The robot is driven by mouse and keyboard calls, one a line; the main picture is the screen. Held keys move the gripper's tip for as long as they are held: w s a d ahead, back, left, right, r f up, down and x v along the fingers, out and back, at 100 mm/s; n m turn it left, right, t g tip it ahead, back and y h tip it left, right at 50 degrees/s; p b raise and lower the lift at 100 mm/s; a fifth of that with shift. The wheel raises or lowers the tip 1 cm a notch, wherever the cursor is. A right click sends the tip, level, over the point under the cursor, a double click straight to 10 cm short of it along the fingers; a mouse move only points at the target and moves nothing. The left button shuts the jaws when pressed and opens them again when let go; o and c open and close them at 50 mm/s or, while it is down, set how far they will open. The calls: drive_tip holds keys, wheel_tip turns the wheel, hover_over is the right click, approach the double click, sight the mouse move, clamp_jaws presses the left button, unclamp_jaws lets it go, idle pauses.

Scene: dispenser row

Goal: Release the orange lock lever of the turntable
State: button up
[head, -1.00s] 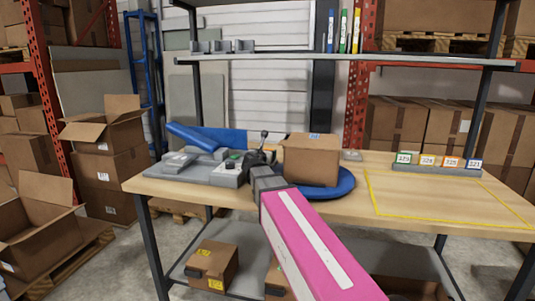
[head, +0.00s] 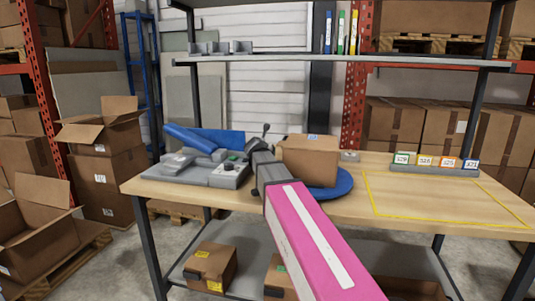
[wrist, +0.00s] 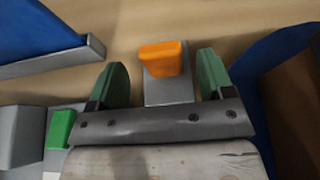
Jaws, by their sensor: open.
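The orange lock lever (wrist: 160,58) stands on a small grey base (wrist: 169,90) in the wrist view. My gripper (wrist: 170,82) is open, with one green finger on each side of the lever. A gap shows between the lever and each finger, so it is not gripped. In the head view my gripper (head: 258,148) is at the turntable's left side, and my arm hides the lever. The blue turntable (head: 343,184) carries a brown carton (head: 310,162). The turntable's edge also shows at the right of the wrist view (wrist: 257,62).
A grey machine with a blue chute (head: 190,138) stands left of my gripper. Its green button (wrist: 61,128) and grey rail (wrist: 50,58) are close by in the wrist view. Numbered tags (head: 436,162) stand at the back right, behind a clear yellow-outlined area (head: 440,195).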

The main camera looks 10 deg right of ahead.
drive_tip(key=x, duration=0.6)
drive_tip(key=shift+r, duration=0.1)
drive_tip(key=c, duration=1.3)
drive_tip(key=shift+s+a+r+t+h, duration=0.1)
drive_tip(key=shift+s+t+h, duration=0.25)
drive_tip(key=shift+t, duration=0.3)
drive_tip(key=shift+s+a+r+t+h, duration=0.15)
drive_tip(key=shift+s+t+h, duration=0.2)
drive_tip(key=shift+t, duration=0.3)
drive_tip(key=shift+f, duration=0.1)
